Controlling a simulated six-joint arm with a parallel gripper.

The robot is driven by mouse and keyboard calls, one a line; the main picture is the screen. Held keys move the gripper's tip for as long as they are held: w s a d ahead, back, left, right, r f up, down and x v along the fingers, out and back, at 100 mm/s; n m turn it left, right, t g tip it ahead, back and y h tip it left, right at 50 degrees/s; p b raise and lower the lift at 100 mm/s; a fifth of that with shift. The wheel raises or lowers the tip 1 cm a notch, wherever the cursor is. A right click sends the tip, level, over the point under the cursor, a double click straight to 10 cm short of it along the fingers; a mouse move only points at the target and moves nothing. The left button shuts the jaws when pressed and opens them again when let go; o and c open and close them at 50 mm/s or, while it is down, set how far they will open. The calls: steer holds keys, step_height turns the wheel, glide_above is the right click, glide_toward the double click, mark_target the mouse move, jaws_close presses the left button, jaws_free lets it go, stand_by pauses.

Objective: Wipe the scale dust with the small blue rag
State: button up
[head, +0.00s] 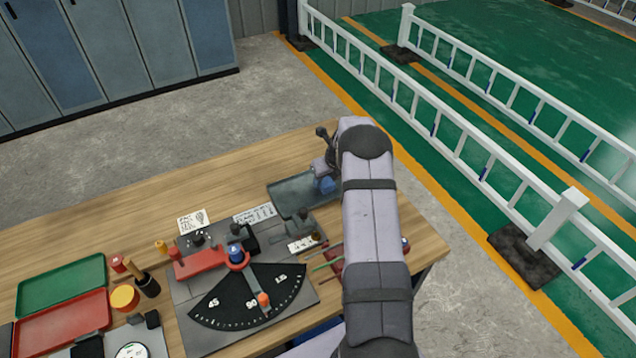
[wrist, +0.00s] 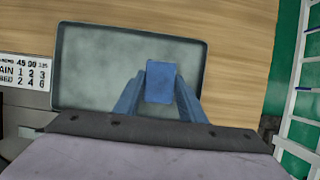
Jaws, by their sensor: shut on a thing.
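The small blue rag (wrist: 160,82) is between the blue fingers of my gripper (wrist: 159,88) in the wrist view. My gripper is shut on it, over the dark grey-green tray (wrist: 95,65). I cannot tell whether the rag touches the tray. In the head view the rag (head: 327,186) shows at the tray's (head: 287,192) right end, and my arm hides most of the gripper. The black fan-shaped scale (head: 232,306) with white marks lies nearer, on a grey plate to the left. I cannot make out the dust clearly.
A red clamp arm (head: 200,262), a blue knob (head: 236,254) and an orange knob (head: 263,299) stand up around the scale. Green (head: 62,284) and red (head: 65,322) trays lie at the left. Bare wood (head: 130,200) lies behind the plate.

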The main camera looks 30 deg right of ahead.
steer(key=shift+a+r+p, duration=0.1)
steer(key=shift+r+p, duration=2.7)
steer(key=shift+r, duration=1.25)
steer(key=shift+f, duration=0.1)
